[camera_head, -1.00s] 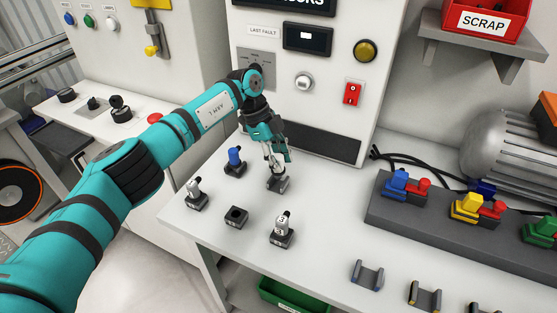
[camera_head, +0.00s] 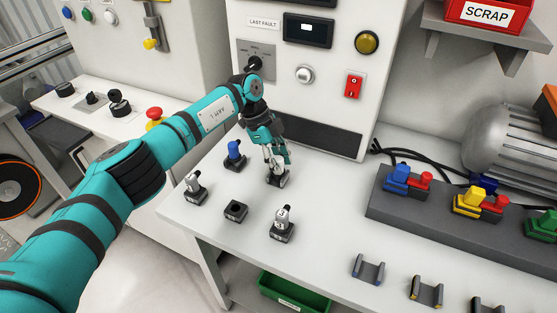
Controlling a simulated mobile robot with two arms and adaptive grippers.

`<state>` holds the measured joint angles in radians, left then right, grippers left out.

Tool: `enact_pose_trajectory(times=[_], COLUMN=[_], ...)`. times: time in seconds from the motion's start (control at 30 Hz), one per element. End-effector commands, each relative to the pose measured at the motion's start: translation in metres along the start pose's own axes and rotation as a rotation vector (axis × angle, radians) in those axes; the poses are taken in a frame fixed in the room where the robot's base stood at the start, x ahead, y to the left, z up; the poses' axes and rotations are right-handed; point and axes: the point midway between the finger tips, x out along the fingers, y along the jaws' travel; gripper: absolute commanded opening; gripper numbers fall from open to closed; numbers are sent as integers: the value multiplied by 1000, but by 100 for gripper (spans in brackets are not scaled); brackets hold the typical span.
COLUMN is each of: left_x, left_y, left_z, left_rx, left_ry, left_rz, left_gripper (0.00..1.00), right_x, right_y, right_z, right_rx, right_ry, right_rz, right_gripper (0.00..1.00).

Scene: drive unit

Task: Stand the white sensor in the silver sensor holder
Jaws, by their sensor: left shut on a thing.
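My left gripper (camera_head: 275,170) points down at the back of the white table and is shut, apparently on the white sensor; its fingers mostly hide the thing between them. A small grey holder block (camera_head: 282,181) is directly below the fingers; I cannot tell whether the held thing is seated in it. Two pale, dark-topped sensors stand upright in blocks, one at the left (camera_head: 194,184) and one in front (camera_head: 283,219). A blue sensor (camera_head: 235,151) stands in a dark block behind them. An empty dark block (camera_head: 235,211) sits between. My right gripper is out of view.
A grey rack (camera_head: 385,219) with blue, yellow, red and green plugs stands at the right. U-shaped grey brackets (camera_head: 368,269) line the front. The panel (camera_head: 310,140) rises close behind my gripper. A green bin (camera_head: 293,292) is below the table.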

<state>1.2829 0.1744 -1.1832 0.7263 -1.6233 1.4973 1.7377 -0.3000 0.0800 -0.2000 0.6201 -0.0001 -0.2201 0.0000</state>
Motion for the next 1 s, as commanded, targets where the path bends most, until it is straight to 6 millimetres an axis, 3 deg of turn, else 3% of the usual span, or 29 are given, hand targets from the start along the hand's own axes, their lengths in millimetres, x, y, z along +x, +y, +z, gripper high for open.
enact_pose_trajectory(times=[0.3, 0.33, 0.53, 0.83, 1.0], left_x=[1, 0, 0, -2, -24], left_y=[0, 0, 0, 0, -1], left_z=[0, 0, 0, 0, 1], left_rx=[0, 1, 0, 0, 0], left_ry=[0, 0, 0, 0, -1], left_rz=[0, 0, 0, -1, -3], left_gripper=[0, 30, 55, 55, 55], right_x=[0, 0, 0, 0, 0], right_y=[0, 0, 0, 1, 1], right_z=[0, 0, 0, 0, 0], right_rx=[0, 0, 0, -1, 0], right_ry=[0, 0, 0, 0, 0], right_rz=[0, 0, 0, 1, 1], right_gripper=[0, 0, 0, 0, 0])
